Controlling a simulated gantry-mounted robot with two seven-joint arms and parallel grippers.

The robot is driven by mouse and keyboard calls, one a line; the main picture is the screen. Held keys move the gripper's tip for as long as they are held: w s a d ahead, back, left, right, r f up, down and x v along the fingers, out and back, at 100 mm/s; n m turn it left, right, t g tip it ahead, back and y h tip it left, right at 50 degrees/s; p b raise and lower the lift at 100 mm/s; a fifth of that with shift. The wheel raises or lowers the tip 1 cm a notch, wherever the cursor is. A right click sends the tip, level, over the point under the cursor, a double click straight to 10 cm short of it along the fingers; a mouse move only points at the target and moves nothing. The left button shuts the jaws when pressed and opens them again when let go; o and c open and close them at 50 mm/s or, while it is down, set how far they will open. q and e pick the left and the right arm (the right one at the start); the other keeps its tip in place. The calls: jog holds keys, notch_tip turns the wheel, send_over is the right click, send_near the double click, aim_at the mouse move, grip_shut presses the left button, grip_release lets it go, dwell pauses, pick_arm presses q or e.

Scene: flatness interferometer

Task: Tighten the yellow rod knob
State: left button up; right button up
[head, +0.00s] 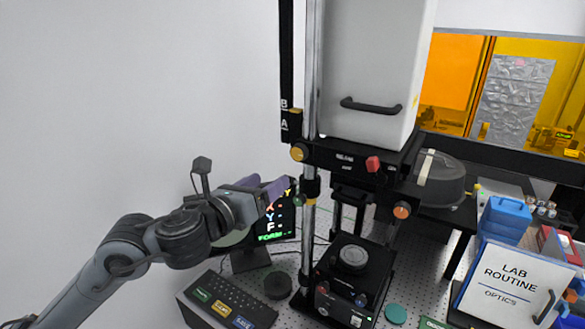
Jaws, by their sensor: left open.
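A round yellow knob (298,152) sits beside the upright metal rod (310,80), at the left end of the black carriage under the tall white housing. My right gripper is not in view.
A red knob (373,164) and an orange knob (402,210) are on the same instrument. A monitor (275,222) stands behind my left gripper, and a keypad box (228,303) lies below. A white lab binder (515,287) is at right. The left wall side is clear.

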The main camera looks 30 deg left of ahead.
aim_at(297, 155)
pick_arm(q)
jog(key=w, duration=0.3)
jog(key=w+r+p, duration=0.1)
jog(key=w, duration=0.5)
jog(key=shift+d+r+p, duration=0.35)
jog(key=shift+p, duration=0.05)
jog(key=shift+w+f, duration=0.1)
jog(key=shift+w, duration=0.7)
jog(key=shift+c, duration=0.4)
jog(key=c, duration=1)
